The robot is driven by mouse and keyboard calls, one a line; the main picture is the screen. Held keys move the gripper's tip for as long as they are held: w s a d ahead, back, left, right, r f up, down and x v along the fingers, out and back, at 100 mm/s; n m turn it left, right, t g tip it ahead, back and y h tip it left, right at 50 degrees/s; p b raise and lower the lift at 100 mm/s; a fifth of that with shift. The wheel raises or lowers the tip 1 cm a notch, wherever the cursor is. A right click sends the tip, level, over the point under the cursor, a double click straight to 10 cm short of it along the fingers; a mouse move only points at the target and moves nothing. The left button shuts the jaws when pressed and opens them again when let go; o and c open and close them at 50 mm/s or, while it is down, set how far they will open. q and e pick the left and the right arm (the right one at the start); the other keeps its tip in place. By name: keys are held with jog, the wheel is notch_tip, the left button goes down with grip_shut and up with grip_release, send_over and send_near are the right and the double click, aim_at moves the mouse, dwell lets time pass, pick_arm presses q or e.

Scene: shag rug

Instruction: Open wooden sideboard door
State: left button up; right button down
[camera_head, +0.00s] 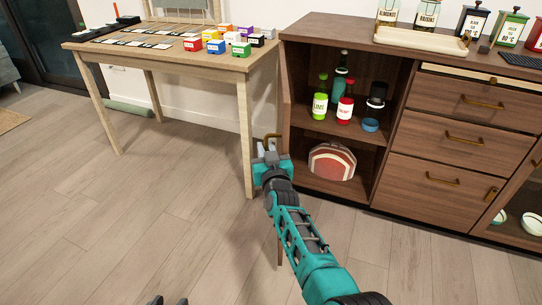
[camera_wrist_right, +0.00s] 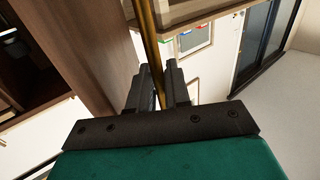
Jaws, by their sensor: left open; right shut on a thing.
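The wooden sideboard (camera_head: 348,45) stands on the right in the head view. Its left door (camera_head: 286,100) is swung wide open, seen nearly edge-on, and the compartment behind it is exposed. My right gripper (camera_head: 269,149) is shut on the door's brass handle (camera_head: 272,136), on the door's outer side. The right wrist view shows the brass handle (camera_wrist_right: 149,45) between the fingers (camera_wrist_right: 160,88), beside the brown door panel (camera_wrist_right: 85,45). Only two dark fingertips of my open left gripper (camera_head: 168,301) show at the bottom edge of the head view, far from the door.
A light wooden table (camera_head: 165,50) with small colored boxes stands close to the open door; its front leg (camera_head: 245,135) is beside my right gripper. Bottles and jars (camera_head: 345,110) fill the compartment's shelf, with a red round-topped item (camera_head: 332,162) below. The floor (camera_head: 130,220) at left is clear.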

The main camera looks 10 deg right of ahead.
jog(key=shift+w+a+r, duration=0.1)
jog(key=shift+a, duration=0.15)
jog(key=shift+a, duration=0.15)
jog(key=c, duration=1.3)
grip_release()
jog(key=shift+c, duration=0.2)
